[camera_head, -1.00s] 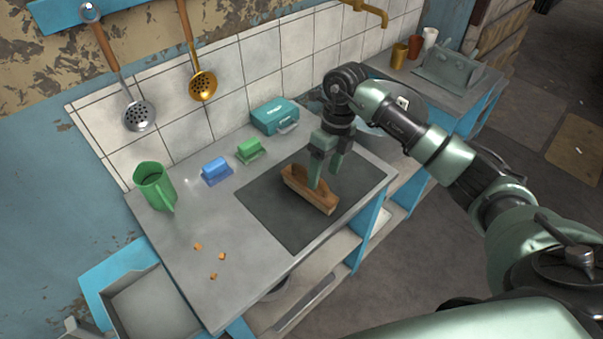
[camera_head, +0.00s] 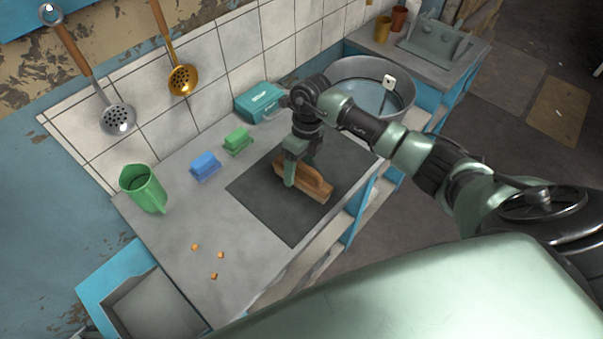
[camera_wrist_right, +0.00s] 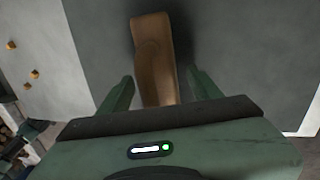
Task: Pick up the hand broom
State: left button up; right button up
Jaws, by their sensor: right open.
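The hand broom (camera_head: 316,184), a wooden block with a raised handle, lies on the dark mat (camera_head: 257,207) on the counter. My right gripper (camera_head: 297,174) is open and points down at the broom, with a finger in front of its side in the head view. In the right wrist view the brown broom (camera_wrist_right: 153,62) lies lengthwise, its near end between the two spread fingers (camera_wrist_right: 158,88). I see gaps beside it there, and contact cannot be told. My left gripper is not in view.
A green pitcher (camera_head: 144,190), blue (camera_head: 205,166) and green (camera_head: 237,141) blocks and a teal box (camera_head: 259,102) stand on the counter. Several small orange cubes (camera_head: 214,276) lie at the front left. A round basin (camera_head: 385,90) is behind right.

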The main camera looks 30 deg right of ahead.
grip_shut()
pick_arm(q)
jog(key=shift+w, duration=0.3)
